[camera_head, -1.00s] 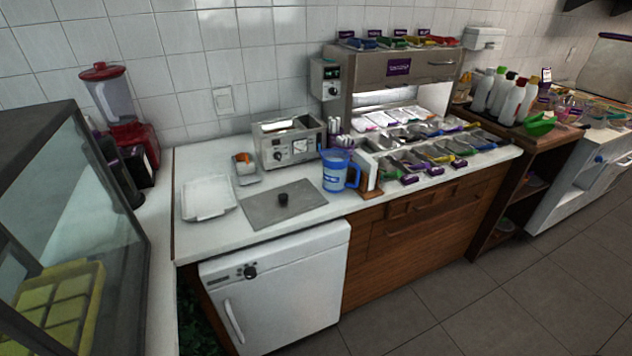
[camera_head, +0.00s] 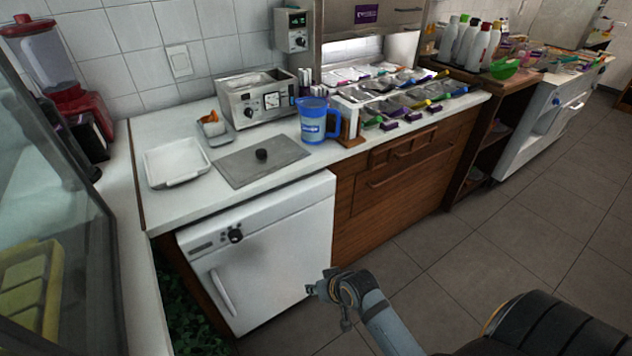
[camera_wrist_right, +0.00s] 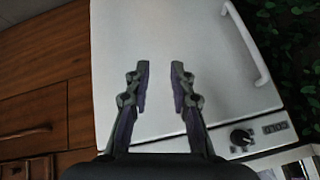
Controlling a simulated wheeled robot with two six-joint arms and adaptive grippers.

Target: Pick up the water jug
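The water jug (camera_head: 314,123) is blue with a white label and a blue handle on its right side. It stands upright on the white counter (camera_head: 215,183), in front of the toaster. My right gripper (camera_head: 318,289) is in front of the white appliance, below the counter top and well short of the jug. In the right wrist view my right gripper (camera_wrist_right: 159,88) has its two fingers apart with nothing between them, facing the white appliance door. The jug is not in the right wrist view. My left gripper is not in view.
A metal lid plate (camera_head: 240,172) with a black knob lies left of the jug. A toaster (camera_head: 257,97) stands behind it. A small wooden holder (camera_head: 349,124) stands close beside the jug's handle. A white tray (camera_head: 175,163) sits at the left. The white appliance (camera_head: 280,260) is under the counter.

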